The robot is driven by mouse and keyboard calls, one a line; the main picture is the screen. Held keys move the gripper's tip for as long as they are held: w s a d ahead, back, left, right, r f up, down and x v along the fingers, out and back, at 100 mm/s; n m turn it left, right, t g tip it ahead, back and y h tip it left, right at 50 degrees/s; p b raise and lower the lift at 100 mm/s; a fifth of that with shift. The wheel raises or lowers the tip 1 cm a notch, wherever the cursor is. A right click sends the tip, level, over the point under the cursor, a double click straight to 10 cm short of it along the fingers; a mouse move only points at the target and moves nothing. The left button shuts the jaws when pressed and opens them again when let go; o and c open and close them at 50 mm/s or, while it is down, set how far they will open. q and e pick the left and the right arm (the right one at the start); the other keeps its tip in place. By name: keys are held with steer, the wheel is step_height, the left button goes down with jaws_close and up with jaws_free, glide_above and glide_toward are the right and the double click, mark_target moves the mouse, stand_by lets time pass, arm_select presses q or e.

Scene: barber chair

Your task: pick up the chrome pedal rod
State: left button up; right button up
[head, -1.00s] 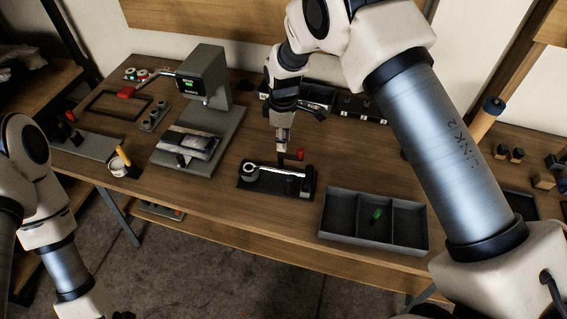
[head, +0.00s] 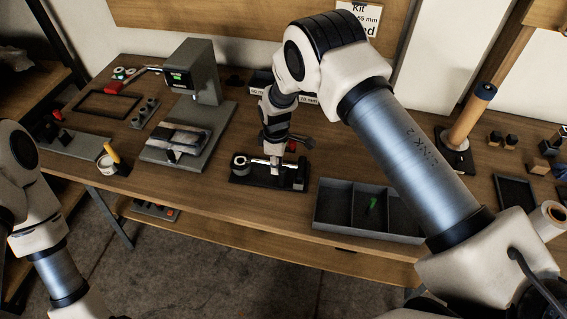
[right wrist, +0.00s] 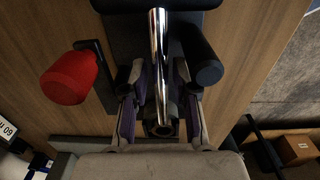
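The chrome pedal rod (right wrist: 159,60) lies on a black holder in the right wrist view, shiny and running lengthwise between the fingers of my right gripper (right wrist: 160,88). The fingers stand one on each side of it with small gaps showing, so the gripper looks open around the rod. In the head view my right gripper (head: 276,158) points down at the black holder (head: 265,183) and hides part of the rod. A grey ring end (head: 240,161) shows at the holder's left. My left arm is at the left edge; its gripper is out of view.
A red knob (right wrist: 70,78) on a black arm stands beside the holder. A dark grey divided tray (head: 335,207) is to the right. A grey press (head: 193,80), a cup with a yellow-handled tool (head: 112,155) and a red-handled clamp (head: 113,88) are to the left.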

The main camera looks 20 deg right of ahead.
steer(key=shift+w, duration=0.1)
jaws_close()
